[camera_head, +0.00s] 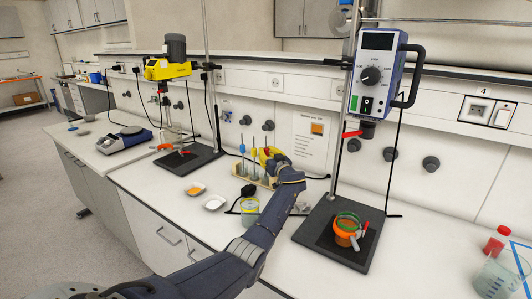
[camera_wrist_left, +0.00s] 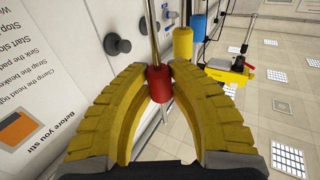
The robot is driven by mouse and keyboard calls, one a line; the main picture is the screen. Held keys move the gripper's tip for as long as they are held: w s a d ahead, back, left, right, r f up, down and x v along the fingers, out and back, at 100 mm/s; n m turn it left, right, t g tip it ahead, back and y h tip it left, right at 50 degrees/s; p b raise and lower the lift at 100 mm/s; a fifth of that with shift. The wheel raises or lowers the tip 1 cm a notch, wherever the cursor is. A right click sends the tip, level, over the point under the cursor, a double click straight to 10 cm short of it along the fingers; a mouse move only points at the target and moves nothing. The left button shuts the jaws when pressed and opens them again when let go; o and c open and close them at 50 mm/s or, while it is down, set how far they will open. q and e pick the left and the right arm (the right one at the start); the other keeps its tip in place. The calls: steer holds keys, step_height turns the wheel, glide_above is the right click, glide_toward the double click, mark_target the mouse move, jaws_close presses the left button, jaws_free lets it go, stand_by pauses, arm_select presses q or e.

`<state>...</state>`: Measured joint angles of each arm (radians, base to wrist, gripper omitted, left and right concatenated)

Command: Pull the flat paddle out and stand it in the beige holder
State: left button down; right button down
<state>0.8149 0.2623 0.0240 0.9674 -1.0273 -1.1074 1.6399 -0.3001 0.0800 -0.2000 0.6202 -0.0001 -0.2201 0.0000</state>
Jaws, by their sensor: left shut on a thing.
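My left gripper (camera_head: 270,155) is at the back of the bench, over the beige holder (camera_head: 239,174). In the left wrist view, its yellow fingers (camera_wrist_left: 159,92) are closed around a thin metal rod with a red collar (camera_wrist_left: 158,84). The rod's lower end is hidden, so I cannot tell whether it is the flat paddle or whether it still sits in the holder. Rods with a blue collar (camera_wrist_left: 198,26) and a yellow collar (camera_wrist_left: 182,43) stand beside it. My right gripper is not in view.
A blue stirrer (camera_head: 376,75) hangs over an orange-banded vessel (camera_head: 346,232) at right. A yellow stirrer (camera_head: 168,70) stands at left.

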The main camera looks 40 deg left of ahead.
arm_select(q)
steer(key=shift+f, duration=0.6)
steer(key=c, duration=1.2)
jaws_free()
steer(key=shift+c, duration=0.2)
steer(key=v, duration=0.7)
steer(key=shift+d, duration=0.25)
steer(key=shift+s, duration=0.1)
